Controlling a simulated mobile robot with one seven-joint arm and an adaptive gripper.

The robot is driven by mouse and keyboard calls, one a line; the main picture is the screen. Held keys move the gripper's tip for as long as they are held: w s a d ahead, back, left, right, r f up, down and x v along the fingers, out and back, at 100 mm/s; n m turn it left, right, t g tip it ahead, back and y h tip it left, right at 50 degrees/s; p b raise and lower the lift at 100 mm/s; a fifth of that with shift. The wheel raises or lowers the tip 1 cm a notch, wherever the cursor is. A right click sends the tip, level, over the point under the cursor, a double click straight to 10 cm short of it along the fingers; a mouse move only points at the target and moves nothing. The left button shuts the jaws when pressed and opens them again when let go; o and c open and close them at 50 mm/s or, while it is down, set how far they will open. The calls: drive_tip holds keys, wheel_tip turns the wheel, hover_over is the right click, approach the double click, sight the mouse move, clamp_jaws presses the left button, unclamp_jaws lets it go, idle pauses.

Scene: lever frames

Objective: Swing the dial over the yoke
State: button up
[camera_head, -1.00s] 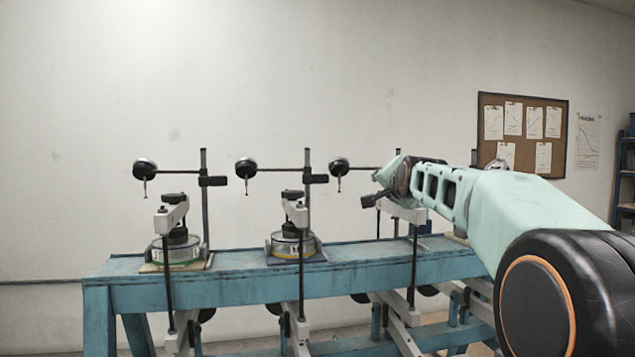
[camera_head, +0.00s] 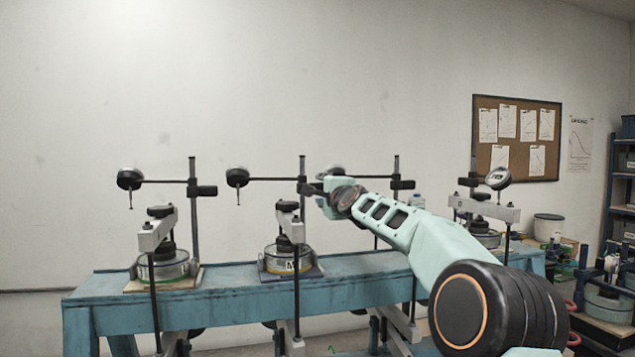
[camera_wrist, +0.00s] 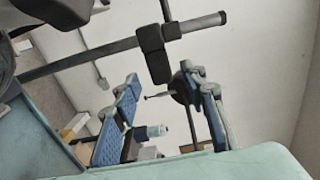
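Lever frames stand in a row on a blue bench, each with a post and a black dial on a side rod. In the head view the first dial (camera_head: 130,179) and second dial (camera_head: 237,177) hang left of their posts. Grey yokes (camera_head: 157,229) sit over round proving rings (camera_head: 165,265). A third dial (camera_head: 333,171) is partly hidden by my gripper (camera_head: 315,190), near the second post. In the wrist view my gripper (camera_wrist: 159,75) is open; a black clamp (camera_wrist: 153,52) shows between its fingertips, contact unclear. A dial (camera_wrist: 180,88) is partly behind the right finger.
The blue bench (camera_head: 230,301) runs below the frames. A fourth dial (camera_head: 498,177) stands right of its post, face visible. A white bucket (camera_head: 548,227) and a shelf (camera_head: 622,190) are at the right.

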sight(319, 189)
drive_tip(key=shift+p+x, duration=1.4)
drive_tip(key=shift+x, duration=1.2)
clamp_jaws()
